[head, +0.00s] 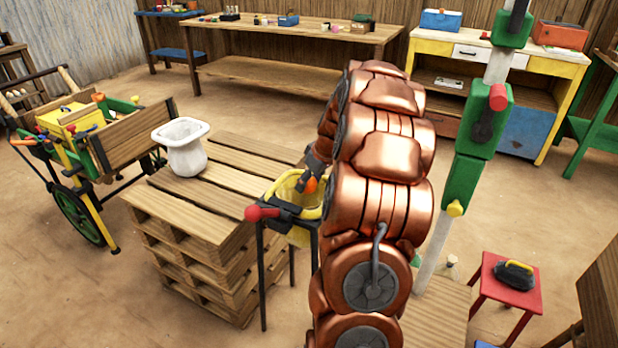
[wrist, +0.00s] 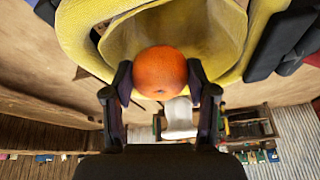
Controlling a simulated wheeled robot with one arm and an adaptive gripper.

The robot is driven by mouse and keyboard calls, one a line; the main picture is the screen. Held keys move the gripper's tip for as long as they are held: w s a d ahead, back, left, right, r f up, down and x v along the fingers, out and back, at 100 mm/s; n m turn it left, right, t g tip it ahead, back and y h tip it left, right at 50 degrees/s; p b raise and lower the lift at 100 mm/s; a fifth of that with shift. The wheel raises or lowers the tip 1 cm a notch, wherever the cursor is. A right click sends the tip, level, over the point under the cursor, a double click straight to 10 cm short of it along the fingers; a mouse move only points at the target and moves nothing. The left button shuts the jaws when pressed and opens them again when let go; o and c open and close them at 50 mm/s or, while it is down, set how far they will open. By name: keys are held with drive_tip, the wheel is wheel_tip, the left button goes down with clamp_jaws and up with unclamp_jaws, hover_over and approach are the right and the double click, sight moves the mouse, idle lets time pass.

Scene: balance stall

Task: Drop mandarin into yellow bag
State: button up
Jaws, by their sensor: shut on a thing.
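My gripper (wrist: 160,88) is shut on the orange mandarin (wrist: 160,72), with a finger on each side of it. The mandarin also shows in the head view (head: 311,185), small and partly hidden by my arm. The yellow bag (wrist: 210,32) hangs open just beyond the mandarin in the wrist view. In the head view the bag (head: 300,236) hangs in a dark stand beside the pallets, and the mandarin is at its mouth. I cannot tell how deep the mandarin is relative to the rim. My arm hides the bag's right side.
A white sack (head: 183,158) stands on stacked wooden pallets (head: 222,181) left of the bag. A cart (head: 120,150) is at the far left. A red stool (head: 506,290) with a dark weight is at the right. A green post (head: 463,185) stands right of my arm.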

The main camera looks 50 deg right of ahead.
drive_tip(key=o, duration=1.3)
drive_tip(key=v, duration=1.2)
drive_tip(key=shift+a, duration=0.1)
